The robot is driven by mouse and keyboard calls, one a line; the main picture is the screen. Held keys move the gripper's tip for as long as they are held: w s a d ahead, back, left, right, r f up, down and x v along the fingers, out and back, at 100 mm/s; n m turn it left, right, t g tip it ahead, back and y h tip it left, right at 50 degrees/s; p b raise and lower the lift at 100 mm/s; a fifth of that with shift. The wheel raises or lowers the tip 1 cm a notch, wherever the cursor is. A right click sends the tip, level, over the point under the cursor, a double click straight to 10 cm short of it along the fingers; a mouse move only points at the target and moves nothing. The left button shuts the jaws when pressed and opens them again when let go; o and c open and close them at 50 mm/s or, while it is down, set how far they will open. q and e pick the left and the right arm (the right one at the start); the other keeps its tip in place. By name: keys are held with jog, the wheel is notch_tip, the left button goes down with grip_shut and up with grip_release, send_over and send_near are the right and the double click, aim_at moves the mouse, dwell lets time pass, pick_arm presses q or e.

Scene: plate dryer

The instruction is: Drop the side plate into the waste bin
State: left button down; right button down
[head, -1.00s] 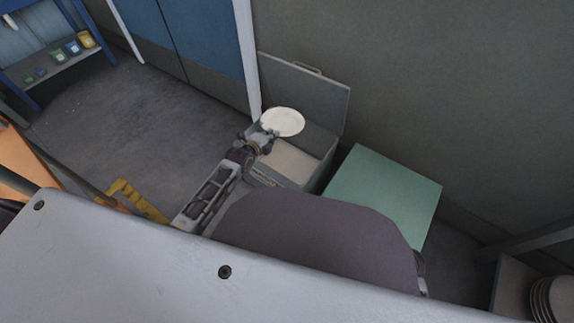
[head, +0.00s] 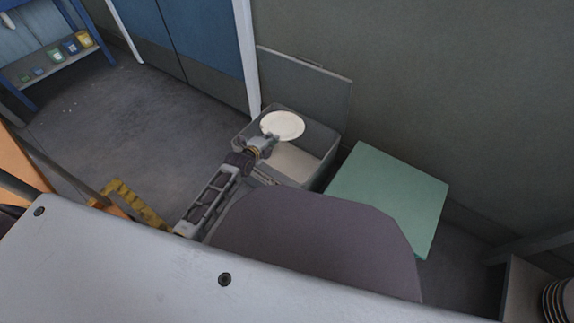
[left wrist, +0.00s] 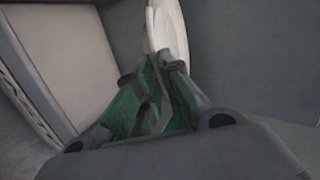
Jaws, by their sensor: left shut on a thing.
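The side plate (head: 283,125) is white and round, and shows over the opening of the grey waste bin (head: 328,157), whose lid (head: 305,85) stands open against the wall. My left gripper (head: 270,141) is shut on the plate's near edge. In the left wrist view the fingers (left wrist: 156,85) pinch the plate (left wrist: 168,30), which is seen nearly edge-on. The bin's pale inside (left wrist: 65,50) shows to the left there. I cannot tell how far the plate is above the bin floor. My right gripper is not in view.
A green-topped box (head: 390,195) stands right of the bin. A stack of plates (head: 556,300) is at the lower right edge. A blue shelf with small pots (head: 70,47) is at the far left. Dark floor (head: 130,120) left of the bin is clear.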

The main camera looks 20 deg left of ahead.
pick_arm(q)
jog(key=shift+f, duration=0.2)
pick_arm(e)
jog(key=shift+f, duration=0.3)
pick_arm(q)
jog(key=c, duration=1.5)
grip_release()
jog(key=shift+f, duration=0.15)
jog(key=shift+v, duration=6)
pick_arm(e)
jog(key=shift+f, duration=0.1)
